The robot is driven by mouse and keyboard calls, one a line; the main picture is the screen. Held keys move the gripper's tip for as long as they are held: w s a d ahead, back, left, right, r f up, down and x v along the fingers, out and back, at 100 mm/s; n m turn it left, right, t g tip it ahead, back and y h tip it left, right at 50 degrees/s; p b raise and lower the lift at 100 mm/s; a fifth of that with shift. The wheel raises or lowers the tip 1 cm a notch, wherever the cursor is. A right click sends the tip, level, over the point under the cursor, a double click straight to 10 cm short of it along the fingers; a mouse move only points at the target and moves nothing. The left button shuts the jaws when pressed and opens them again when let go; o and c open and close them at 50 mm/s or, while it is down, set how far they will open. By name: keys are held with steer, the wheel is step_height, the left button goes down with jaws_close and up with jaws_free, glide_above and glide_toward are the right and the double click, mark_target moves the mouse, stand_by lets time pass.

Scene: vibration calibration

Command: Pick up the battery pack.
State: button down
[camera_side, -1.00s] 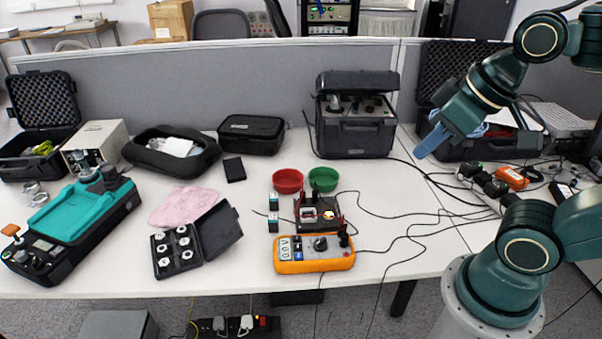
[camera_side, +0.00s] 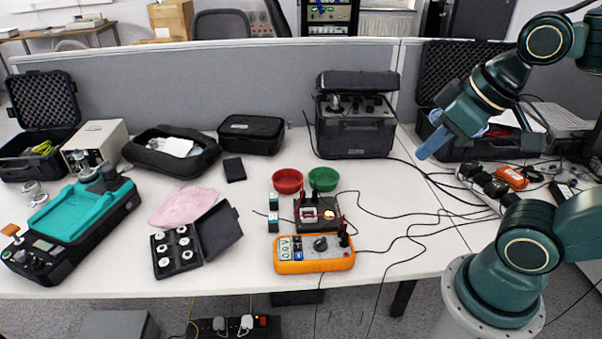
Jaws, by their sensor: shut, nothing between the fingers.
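My gripper (camera_side: 432,146) is at the upper right, high above the right part of the bench. Its blue fingers are shut and empty, pointing down and to the left. No object is clearly marked as the battery pack. Two small dark boxes with teal sides, one at the back (camera_side: 274,202) and one at the front (camera_side: 273,224), stand left of the black test device (camera_side: 318,213). A plain black block (camera_side: 234,169) lies further back. I cannot tell which of these is the battery pack. My gripper is far from all of them.
An orange meter (camera_side: 314,254), a red bowl (camera_side: 287,181) and a green bowl (camera_side: 323,179) surround the middle. An open weight case (camera_side: 181,251) and a teal machine (camera_side: 74,222) stand left. Black cables cross the right of the bench. A grey partition (camera_side: 260,80) stands behind.

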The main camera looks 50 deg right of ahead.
stand_by(0.3)
steer(key=c, duration=1.1)
jaws_free()
steer(key=w+d+f+n+g, duration=0.2)
steer(key=w+n, duration=0.3)
steer(key=w, duration=1.9)
steer(key=w+d+f+n, duration=0.1)
steer(key=w+f, duration=0.4)
steer(key=f, duration=0.2)
steer(key=w+d+f+n+g, duration=0.1)
steer(key=w+d+f, duration=0.1)
steer(key=w+f, duration=0.3)
steer(key=w+d+f+n+g+y, duration=0.1)
steer(key=w+f, duration=0.5)
steer(key=f, duration=0.3)
steer(key=shift+d+f+n, duration=0.1)
steer(key=shift+d+n, duration=0.1)
steer(key=shift+n, duration=0.1)
